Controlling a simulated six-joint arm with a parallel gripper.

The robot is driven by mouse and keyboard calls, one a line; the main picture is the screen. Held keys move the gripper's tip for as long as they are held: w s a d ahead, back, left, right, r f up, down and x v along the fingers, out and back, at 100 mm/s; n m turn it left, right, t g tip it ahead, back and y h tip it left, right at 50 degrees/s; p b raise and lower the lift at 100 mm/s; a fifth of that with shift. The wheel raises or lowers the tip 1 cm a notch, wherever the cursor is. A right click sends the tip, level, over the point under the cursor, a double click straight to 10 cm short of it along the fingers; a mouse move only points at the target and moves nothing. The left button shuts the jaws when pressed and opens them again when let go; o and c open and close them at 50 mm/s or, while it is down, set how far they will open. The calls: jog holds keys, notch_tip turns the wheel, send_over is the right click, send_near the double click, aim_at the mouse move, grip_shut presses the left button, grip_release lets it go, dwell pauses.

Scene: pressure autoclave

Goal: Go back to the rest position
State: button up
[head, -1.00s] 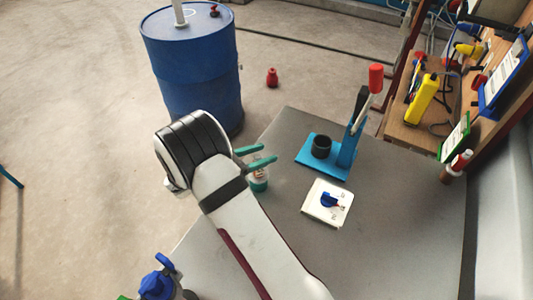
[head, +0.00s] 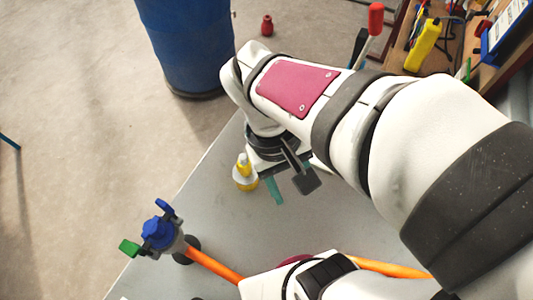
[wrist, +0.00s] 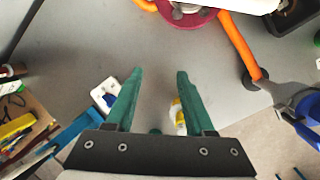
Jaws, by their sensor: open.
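My gripper (head: 290,185) hangs low over the grey table, partly hidden by my own wrist in the head view. In the wrist view its two teal fingers (wrist: 160,82) are spread apart with nothing between their tips. A small yellow and white object (head: 245,174) stands on the table just left of the gripper. It also shows beside the right finger in the wrist view (wrist: 178,116), partly hidden. I cannot tell whether it touches the gripper.
A blue valve (head: 160,231) with an orange hose (head: 213,264) is at the table's left edge. A white plate with a blue knob (wrist: 104,97) lies beside the left finger. A blue barrel (head: 188,45) stands on the floor. Tools (head: 424,45) are at the upper right.

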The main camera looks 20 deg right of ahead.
jog(key=s+a+m+t+y, duration=0.2)
jog(key=s+a+m+y, duration=0.1)
jog(key=m, duration=0.3)
jog(key=shift+s+a+y, duration=0.4)
jog(key=shift+s+a, duration=0.15)
jog(key=shift+a, duration=0.15)
jog(key=shift+r, duration=0.1)
